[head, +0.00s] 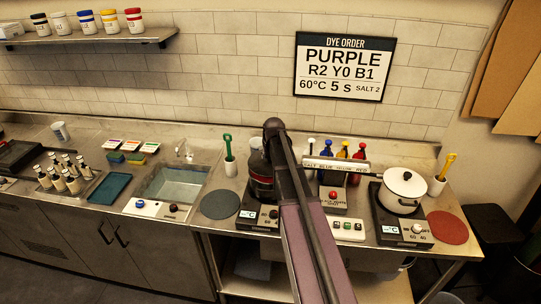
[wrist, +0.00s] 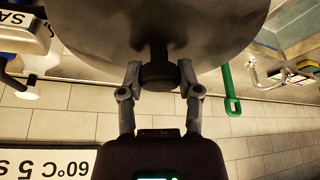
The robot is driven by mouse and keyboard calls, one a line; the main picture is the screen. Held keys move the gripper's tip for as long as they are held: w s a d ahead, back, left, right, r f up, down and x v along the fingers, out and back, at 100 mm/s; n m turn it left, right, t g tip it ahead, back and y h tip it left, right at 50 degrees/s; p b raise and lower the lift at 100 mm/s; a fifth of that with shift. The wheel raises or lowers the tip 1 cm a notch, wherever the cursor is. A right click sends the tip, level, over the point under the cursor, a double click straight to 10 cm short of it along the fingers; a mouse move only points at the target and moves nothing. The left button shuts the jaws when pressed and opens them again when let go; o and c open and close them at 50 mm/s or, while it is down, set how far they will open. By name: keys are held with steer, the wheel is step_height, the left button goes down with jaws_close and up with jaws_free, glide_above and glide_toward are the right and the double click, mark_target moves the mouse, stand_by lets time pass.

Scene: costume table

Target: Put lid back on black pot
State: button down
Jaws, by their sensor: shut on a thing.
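The black pot (head: 262,188) stands on the left hot plate in the head view, mostly hidden behind my arm. In the wrist view my gripper (wrist: 160,76) is shut on the dark knob of the lid (wrist: 215,28), a broad dark grey disc. The lid fills the top of that view and hides what is behind it. In the head view my arm covers the gripper, and I cannot tell whether the lid touches the pot's rim.
A white pot (head: 403,187) with its lid on stands on the right hot plate. A green-handled tool in a white cup (head: 230,166) is left of the black pot. Coloured bottles (head: 357,165) stand behind a label rail. A round grey mat (head: 220,204) lies bare at the front left.

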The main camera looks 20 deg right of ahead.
steer(key=shift+f+b, duration=1.05)
steer(key=shift+f, duration=0.25)
steer(key=shift+f, duration=0.2)
stand_by(1.6)
stand_by(0.3)
steer(key=shift+c, duration=1)
jaws_free()
steer(key=shift+o, duration=1)
steer(key=shift+r, duration=0.1)
steer(key=shift+r+p, duration=3.35)
steer(key=shift+r, duration=0.1)
